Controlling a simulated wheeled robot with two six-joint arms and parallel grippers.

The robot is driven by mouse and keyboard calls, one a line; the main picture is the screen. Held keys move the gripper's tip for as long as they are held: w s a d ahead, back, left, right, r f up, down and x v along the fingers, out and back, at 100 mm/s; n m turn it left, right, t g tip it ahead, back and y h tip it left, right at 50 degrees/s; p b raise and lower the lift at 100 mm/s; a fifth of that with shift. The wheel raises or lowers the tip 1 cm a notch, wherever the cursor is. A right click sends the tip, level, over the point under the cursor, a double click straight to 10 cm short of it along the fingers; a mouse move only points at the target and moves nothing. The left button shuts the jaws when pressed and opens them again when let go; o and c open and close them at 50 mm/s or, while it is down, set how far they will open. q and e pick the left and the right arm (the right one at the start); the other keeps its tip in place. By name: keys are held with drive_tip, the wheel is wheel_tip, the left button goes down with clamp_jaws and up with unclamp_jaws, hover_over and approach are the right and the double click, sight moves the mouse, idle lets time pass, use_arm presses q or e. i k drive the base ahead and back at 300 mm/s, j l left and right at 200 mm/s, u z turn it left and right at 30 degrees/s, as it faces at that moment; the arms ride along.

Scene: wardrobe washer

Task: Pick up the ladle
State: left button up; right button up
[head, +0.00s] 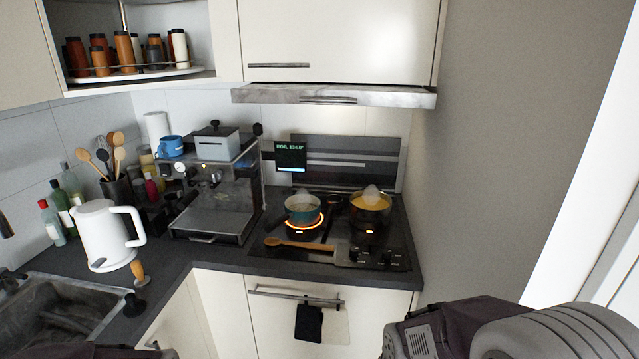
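A long wooden spoon-shaped utensil (300,245), which looks like the ladle, lies flat across the front left of the black stove (345,262). Its rounded head is at the left and its handle points right. It lies in front of a teal pot (302,210) on a glowing orange burner. Part of my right arm shows at the bottom right, well short of the stove, and its gripper is out of the picture. Only a dark sliver of my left arm shows at the bottom left edge. Neither gripper is in view.
A yellow-filled pot (370,208) stands right of the teal pot. An espresso machine (215,190) stands left of the stove, then a white kettle (105,235) and a holder of wooden utensils (117,190). A range hood (335,96) hangs above. A wall bounds the right.

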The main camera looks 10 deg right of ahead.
sight(330, 214)
drive_tip(key=i+z, duration=0.25)
drive_tip(key=i, duration=0.45)
drive_tip(key=i+j+z, duration=0.1)
drive_tip(key=i+z, duration=0.2)
drive_tip(key=i, duration=0.45)
